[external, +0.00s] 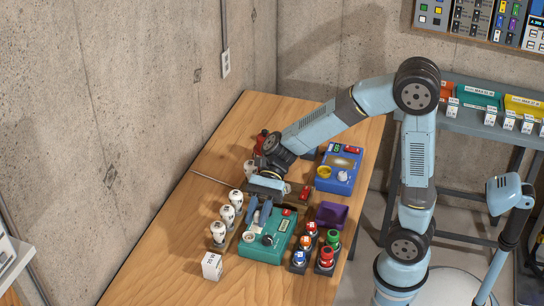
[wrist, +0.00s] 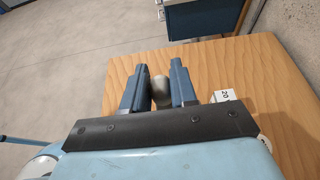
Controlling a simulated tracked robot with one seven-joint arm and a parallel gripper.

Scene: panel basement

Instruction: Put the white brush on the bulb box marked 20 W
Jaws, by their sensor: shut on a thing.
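My gripper (external: 259,214) is over the near part of the wooden table, above the teal-green device, with its fingers pointing down. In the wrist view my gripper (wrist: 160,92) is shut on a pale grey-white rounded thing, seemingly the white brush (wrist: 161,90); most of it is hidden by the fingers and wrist. The small white bulb box (external: 211,265) stands upright on the table, left of and nearer than the gripper. In the wrist view the box (wrist: 224,97) shows to the right of the fingers, with "20" on its side. The brush is apart from the box.
Several white bulbs (external: 228,216) stand in a row left of the teal-green device (external: 267,240). Several coloured push buttons (external: 305,244), a purple tray (external: 331,215) and a blue device (external: 338,172) are to the right. The table (external: 160,262) is bare left of the box.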

